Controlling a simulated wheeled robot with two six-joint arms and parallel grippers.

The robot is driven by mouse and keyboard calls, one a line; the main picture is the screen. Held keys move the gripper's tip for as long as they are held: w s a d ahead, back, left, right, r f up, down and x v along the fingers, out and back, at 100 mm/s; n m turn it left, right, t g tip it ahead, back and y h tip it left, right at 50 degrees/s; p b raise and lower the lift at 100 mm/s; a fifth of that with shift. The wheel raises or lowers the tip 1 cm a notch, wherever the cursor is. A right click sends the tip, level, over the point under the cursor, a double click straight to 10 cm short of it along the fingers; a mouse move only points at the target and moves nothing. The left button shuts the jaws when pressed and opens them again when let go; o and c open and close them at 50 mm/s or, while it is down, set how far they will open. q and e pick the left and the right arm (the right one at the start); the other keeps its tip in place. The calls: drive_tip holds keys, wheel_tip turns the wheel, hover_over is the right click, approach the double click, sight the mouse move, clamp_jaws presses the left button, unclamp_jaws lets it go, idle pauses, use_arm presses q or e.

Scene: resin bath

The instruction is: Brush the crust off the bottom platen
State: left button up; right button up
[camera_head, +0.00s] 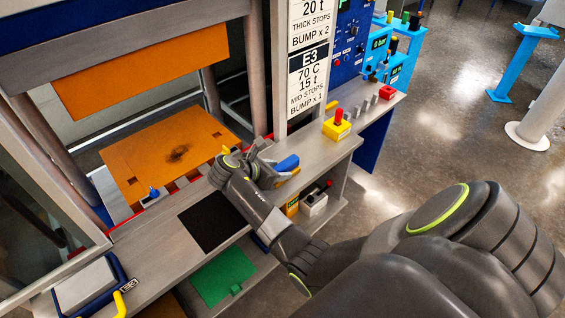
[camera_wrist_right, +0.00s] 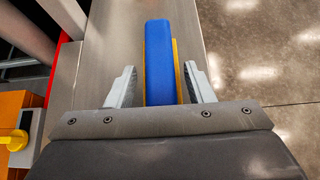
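The orange bottom platen (camera_head: 130,160) lies inside the press, with a dark crust patch (camera_head: 179,153) near its middle. A brush with a blue handle and a yellow part (camera_head: 288,163) is on the grey bench ledge to the right of the press; its bristles cannot be made out. My right gripper (camera_head: 277,172) is at the brush. In the right wrist view the blue handle (camera_wrist_right: 159,60) is between the two fingers of the gripper (camera_wrist_right: 160,80), which are apart with gaps beside the handle. My left gripper is not in view.
The orange upper platen (camera_head: 140,75) hangs above. A black mat (camera_head: 211,220) lies on the front ledge. A blue-framed tray (camera_head: 90,285) is at lower left. A yellow box with a red knob (camera_head: 337,127) stands beyond the brush. Small blue (camera_head: 153,192) and yellow knobs sit at the platen's edges.

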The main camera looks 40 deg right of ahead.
clamp_jaws()
drive_tip(key=shift+r, duration=4.05)
